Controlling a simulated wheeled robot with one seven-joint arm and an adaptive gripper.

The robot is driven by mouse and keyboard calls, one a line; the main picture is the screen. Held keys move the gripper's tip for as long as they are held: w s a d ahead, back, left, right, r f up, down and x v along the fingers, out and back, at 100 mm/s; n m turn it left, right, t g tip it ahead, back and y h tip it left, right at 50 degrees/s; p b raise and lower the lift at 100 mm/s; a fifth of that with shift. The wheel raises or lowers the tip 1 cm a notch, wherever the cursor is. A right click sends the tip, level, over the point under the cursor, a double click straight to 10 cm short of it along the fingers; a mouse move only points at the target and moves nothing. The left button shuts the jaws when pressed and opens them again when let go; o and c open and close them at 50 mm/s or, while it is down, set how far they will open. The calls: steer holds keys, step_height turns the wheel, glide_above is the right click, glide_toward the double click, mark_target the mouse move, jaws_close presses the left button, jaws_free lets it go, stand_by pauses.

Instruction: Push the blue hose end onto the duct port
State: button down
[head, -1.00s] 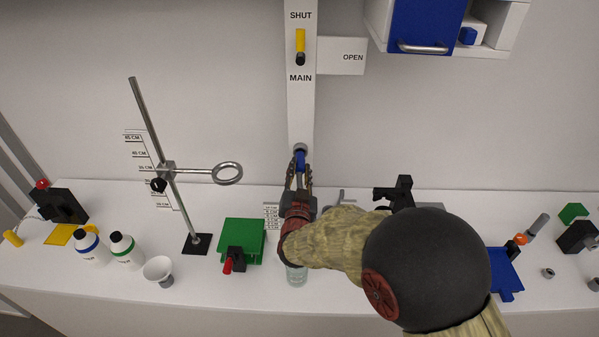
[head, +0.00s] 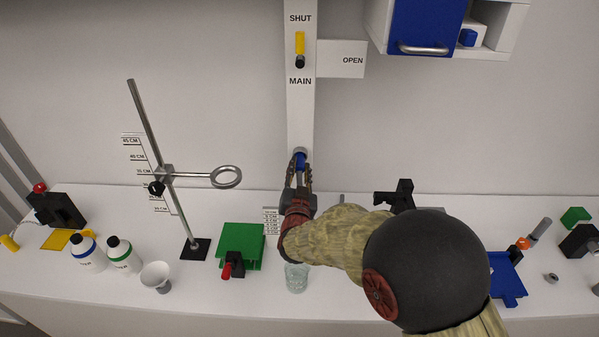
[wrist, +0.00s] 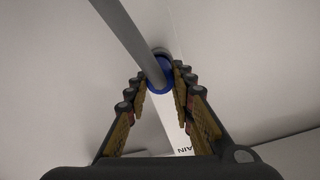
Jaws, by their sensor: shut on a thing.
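The blue hose end (head: 300,163) is between the fingertips of my gripper (head: 300,176), in front of the white wall panel. In the wrist view the blue hose end (wrist: 159,74) shows as a blue ring, with the grey hose (wrist: 128,32) running up and left from it. The gripper's fingers (wrist: 158,90) are shut on it from both sides. The duct port (head: 300,151) is a grey round fitting low on the panel; its edge shows just behind the blue ring in the wrist view (wrist: 161,52). I cannot tell how far the end sits on the port.
The panel (head: 301,110) carries a yellow lever (head: 300,43) between SHUT and MAIN. A ring stand (head: 172,205) with a ring is to the left. A glass beaker (head: 296,277) stands below my wrist. A blue-doored cabinet (head: 423,28) hangs at upper right.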

steer(key=shift+w, duration=0.15)
steer(key=c, duration=1.5)
jaws_free()
steer(key=shift+c, duration=0.2)
steer(key=shift+o, duration=0.4)
steer(key=s, duration=1.2)
steer(key=shift+a, duration=0.15)
steer(key=shift+f, duration=0.1)
